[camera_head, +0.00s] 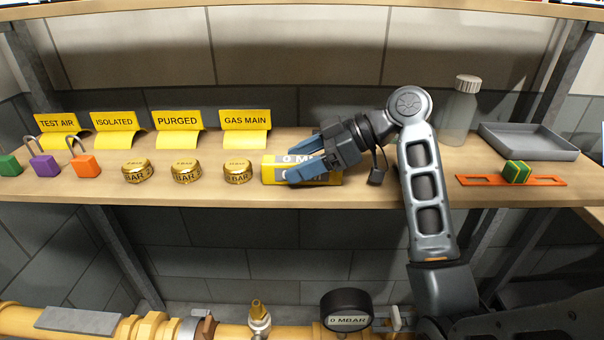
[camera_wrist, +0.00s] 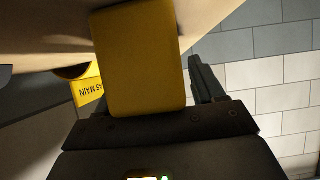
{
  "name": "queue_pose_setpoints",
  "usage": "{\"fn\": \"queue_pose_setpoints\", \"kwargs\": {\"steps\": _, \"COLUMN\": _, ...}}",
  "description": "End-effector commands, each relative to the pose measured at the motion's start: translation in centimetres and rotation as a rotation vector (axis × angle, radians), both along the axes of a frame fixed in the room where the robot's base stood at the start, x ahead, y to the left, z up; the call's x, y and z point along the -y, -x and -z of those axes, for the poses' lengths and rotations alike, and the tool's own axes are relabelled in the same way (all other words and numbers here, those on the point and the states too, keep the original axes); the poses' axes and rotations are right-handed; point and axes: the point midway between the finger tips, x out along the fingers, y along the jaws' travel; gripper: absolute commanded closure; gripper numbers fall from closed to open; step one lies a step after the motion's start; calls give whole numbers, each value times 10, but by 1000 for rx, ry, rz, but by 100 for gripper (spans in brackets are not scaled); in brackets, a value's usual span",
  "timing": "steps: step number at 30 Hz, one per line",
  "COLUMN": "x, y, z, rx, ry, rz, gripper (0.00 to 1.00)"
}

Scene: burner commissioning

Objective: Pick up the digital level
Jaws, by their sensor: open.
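The digital level appears to be the yellow block with a pale "0 M…" label (camera_head: 273,170), lying on the wooden shelf right of the brass gauges. My gripper (camera_head: 296,163) reaches in from the right, with its blue fingers apart over the level, partly hiding its label. In the wrist view the yellow block (camera_wrist: 138,65) fills the space in front of the palm, and one finger stands to its right. The other finger is mostly hidden. I cannot tell whether either finger touches the block.
Padlocks (camera_head: 85,164) are at far left.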

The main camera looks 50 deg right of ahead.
Motion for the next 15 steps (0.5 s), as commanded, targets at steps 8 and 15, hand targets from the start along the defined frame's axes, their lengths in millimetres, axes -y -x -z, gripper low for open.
{"fn": "queue_pose_setpoints", "kwargs": {"steps": 8, "x": 0, "y": 0, "z": -1, "rx": 0, "ry": 0, "rz": 0, "gripper": 45}}
{"fn": "queue_pose_setpoints", "kwargs": {"steps": 15, "x": 0, "y": 0, "z": -1, "rx": 0, "ry": 0, "rz": 0, "gripper": 68}}
